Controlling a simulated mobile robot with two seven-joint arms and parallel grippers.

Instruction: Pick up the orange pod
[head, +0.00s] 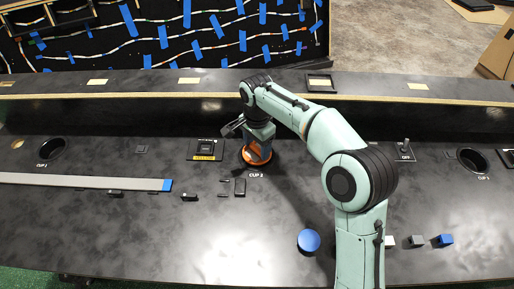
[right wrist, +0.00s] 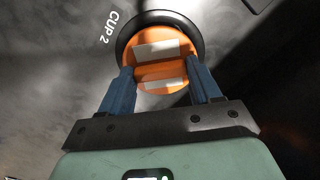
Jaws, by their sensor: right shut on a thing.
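The orange pod (right wrist: 166,67) sits at the round black-rimmed cup marked CUP 2 in the right wrist view. It is a round orange piece with pale strips across it. In the head view the orange pod (head: 257,157) shows below my right gripper, partly hidden by it. My right gripper (right wrist: 160,80) has its two blue fingers on either side of the pod and is shut on it. It also shows in the head view (head: 262,148), pointing down at the cup. Whether the pod is clear of the cup, I cannot tell. My left gripper is not in view.
A blue round pod (head: 309,240) lies near the front, left of my arm. Small white, grey and blue blocks (head: 446,240) lie at the right. Empty cups CUP 3 (head: 52,149) and CUP 1 (head: 473,160) are at the sides. A long grey strip (head: 85,181) lies at the left.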

